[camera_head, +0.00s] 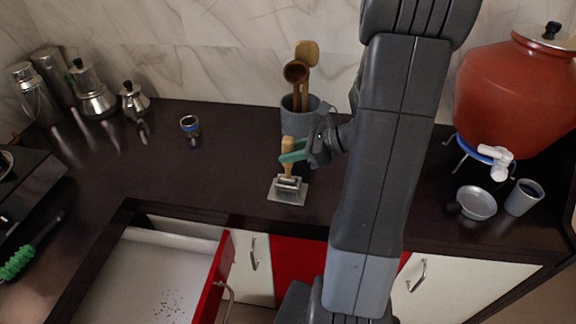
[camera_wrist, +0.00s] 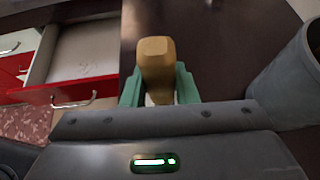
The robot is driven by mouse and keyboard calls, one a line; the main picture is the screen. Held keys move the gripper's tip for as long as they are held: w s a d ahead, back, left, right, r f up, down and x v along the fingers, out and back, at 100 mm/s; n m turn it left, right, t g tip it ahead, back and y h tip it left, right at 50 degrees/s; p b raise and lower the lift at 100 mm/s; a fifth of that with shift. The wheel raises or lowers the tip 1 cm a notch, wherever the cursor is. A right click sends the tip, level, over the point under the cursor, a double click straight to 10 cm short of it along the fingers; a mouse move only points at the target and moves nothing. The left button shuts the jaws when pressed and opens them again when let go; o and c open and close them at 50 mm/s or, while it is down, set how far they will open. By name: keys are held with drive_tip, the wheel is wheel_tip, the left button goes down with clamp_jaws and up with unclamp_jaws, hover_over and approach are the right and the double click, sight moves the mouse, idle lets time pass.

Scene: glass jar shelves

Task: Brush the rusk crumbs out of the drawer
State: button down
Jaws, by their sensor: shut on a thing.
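My gripper (camera_head: 292,157) has green fingers and is shut on the wooden handle of a small brush (camera_head: 287,182). The brush is upright, its wide end down at a small pale plate (camera_head: 291,197) on the dark counter; I cannot tell whether it touches. In the wrist view the handle (camera_wrist: 156,62) stands between the green fingers (camera_wrist: 158,88). The open drawer (camera_head: 150,272) is at the lower left, with a red front and white inside. Brown rusk crumbs (camera_head: 168,304) lie on its floor. The drawer also shows at the left of the wrist view (camera_wrist: 82,55).
A grey pot (camera_head: 299,118) with wooden utensils stands right behind my gripper. A red urn (camera_head: 515,95), a small pan (camera_head: 477,203) and a cup (camera_head: 523,198) are at right. A green brush (camera_head: 18,262) lies far left. The counter between is mostly clear.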

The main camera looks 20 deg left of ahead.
sight(292, 139)
drive_tip(key=shift+r+p, duration=0.45)
drive_tip(key=shift+r, duration=0.4)
drive_tip(key=shift+r+p, duration=2.3)
drive_tip(key=shift+r, duration=0.2)
